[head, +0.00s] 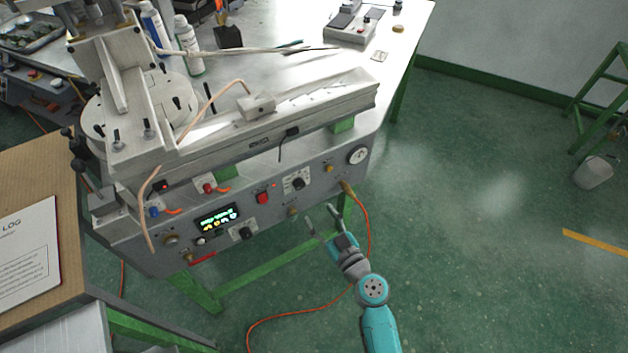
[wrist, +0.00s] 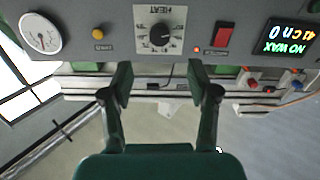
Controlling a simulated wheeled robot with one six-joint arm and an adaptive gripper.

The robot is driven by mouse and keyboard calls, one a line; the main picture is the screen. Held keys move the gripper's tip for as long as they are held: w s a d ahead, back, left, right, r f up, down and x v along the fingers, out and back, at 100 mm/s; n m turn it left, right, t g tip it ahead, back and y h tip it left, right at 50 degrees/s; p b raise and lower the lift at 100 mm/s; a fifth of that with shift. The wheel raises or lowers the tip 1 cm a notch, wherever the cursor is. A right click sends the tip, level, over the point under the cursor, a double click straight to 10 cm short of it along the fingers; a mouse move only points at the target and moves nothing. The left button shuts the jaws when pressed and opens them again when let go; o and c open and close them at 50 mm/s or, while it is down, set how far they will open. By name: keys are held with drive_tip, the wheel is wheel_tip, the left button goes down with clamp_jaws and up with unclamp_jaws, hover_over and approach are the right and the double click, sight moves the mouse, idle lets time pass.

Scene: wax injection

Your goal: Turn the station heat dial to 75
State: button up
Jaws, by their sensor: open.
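The heat dial is a black knob on a white scale plate marked HEAT, on the station's front panel. It shows in the head view (head: 298,184) and, upside down, in the wrist view (wrist: 161,36). The numbers on its scale are too small to read. My gripper (head: 320,214) is open and empty in front of the panel, below and a little right of the dial in the head view. In the wrist view, the dial lies beyond the gap between my fingers (wrist: 159,72), apart from them.
Beside the dial are a red switch (head: 263,197), a yellow button (head: 329,168) and a round gauge (head: 358,155). A lit display (head: 217,218) reads NO WAX in the wrist view. An orange hose (head: 366,225) hangs near my gripper. Open floor lies right.

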sight(301, 187)
drive_tip(key=x, duration=1)
drive_tip(key=shift+w+a, duration=0.25)
drive_tip(key=shift+w, duration=0.1)
clamp_jaws()
